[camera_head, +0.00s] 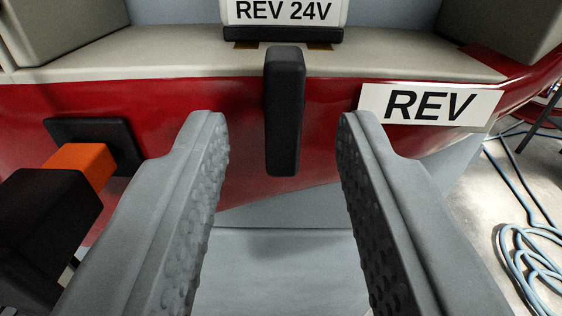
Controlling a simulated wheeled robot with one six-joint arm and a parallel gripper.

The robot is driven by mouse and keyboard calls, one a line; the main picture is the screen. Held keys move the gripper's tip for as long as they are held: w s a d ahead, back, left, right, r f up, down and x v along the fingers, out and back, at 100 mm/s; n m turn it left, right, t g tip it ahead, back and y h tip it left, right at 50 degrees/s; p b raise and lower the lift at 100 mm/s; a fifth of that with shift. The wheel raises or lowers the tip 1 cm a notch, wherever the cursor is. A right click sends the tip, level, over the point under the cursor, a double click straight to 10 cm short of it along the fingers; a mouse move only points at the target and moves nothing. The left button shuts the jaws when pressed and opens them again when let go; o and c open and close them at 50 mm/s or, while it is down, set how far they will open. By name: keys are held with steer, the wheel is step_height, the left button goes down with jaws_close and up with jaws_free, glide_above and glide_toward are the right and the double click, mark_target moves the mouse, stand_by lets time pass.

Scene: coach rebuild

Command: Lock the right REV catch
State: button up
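A black upright bar (285,120), which looks like the REV catch, stands against the front of a red panel (240,105). Its top end reaches up over the pale ledge and its lower end hangs down the panel. A white REV label (428,104) is on the panel to its right. My gripper (282,122) is open and empty. Its two grey ribbed fingers stand to the left and right of the bar in the picture, with a gap on each side. I cannot tell how far ahead of the fingertips the bar is.
A white unit marked REV 24V (285,12) sits on the pale ledge (165,52) behind the bar. An orange and black plug (80,165) sticks out from a black socket plate at left. Blue hose (520,255) lies coiled on the floor at right.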

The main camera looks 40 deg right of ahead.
steer(key=v, duration=1.6)
steer(key=shift+s, duration=0.15)
steer(key=shift+r, duration=0.1)
steer(key=s+r+n+t+y, duration=0.2)
steer(key=s+r+y, duration=0.3)
steer(key=r, duration=0.6)
steer(key=s+r+n+t+y, duration=0.25)
steer(key=s+r, duration=0.45)
steer(key=r, duration=0.4)
steer(key=s+d+r+n+g+y, duration=0.1)
steer(key=s+d+r, duration=0.1)
steer(key=s, duration=1)
steer(key=s+d+r+n+y, duration=0.1)
steer(key=s+r, duration=0.3)
steer(key=s, duration=0.9)
steer(key=shift+d+r+g+y, duration=0.35)
steer(key=shift+d+y, duration=0.1)
steer(key=shift+y, duration=0.1)
